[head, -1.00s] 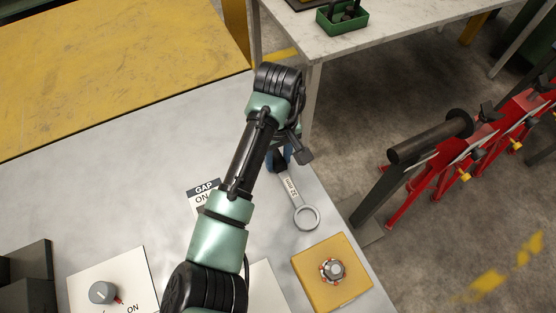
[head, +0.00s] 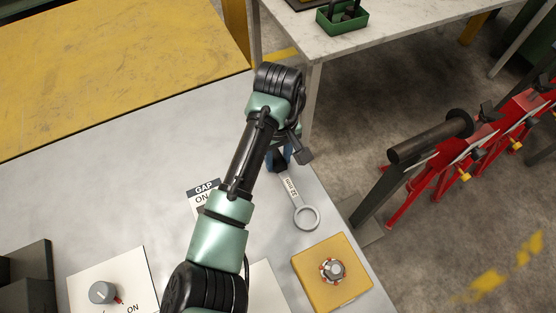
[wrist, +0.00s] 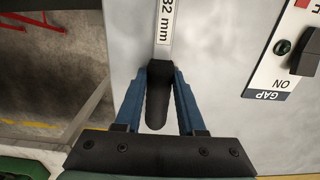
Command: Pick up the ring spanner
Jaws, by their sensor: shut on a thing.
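The ring spanner (head: 305,214) has a grey ring end, a shank with a white size label and a black handle. In the head view its ring end points toward the lower right, near the right edge of the grey worktop, and my arm hides its handle end. In the wrist view the label (wrist: 165,25) reads "32 mm" and the black handle (wrist: 157,98) runs between the blue fingers of my gripper (wrist: 158,78). The fingertips are shut on the handle near where it meets the shank. I cannot tell whether the spanner is clear of the worktop.
A yellow block with a round knob (head: 332,271) is close below the ring end. A GAP switch panel (head: 203,194) is left of my arm, and a dial panel (head: 108,291) is lower left. Red stands with a dark bar (head: 432,136) are right, beyond the worktop edge.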

